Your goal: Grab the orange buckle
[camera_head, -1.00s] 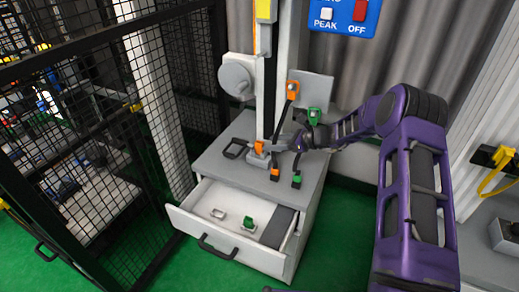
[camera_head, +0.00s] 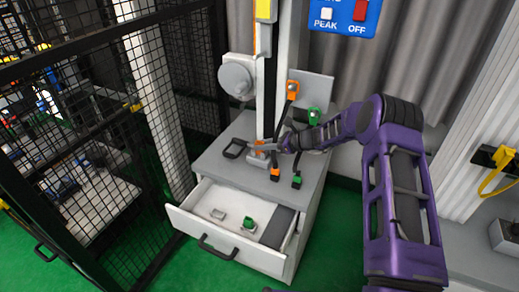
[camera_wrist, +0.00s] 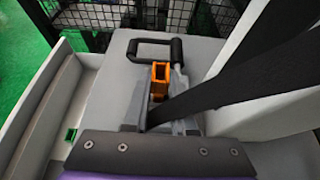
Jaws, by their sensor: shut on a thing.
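The orange buckle (camera_wrist: 160,82) stands upright between the grey fingers of my gripper (camera_wrist: 161,95) in the wrist view, its open frame facing up. My gripper is shut on it. In the head view the gripper (camera_head: 265,147) is at the foot of the tower column, low over the grey cabinet top, and mostly hides the buckle. I cannot tell whether the buckle is clear of the surface below it.
A black strap (camera_wrist: 250,75) crosses close to the right of the gripper. A black handle-shaped frame (camera_head: 234,148) lies on the cabinet top. The drawer (camera_head: 205,226) is open, holding a green piece (camera_head: 249,224).

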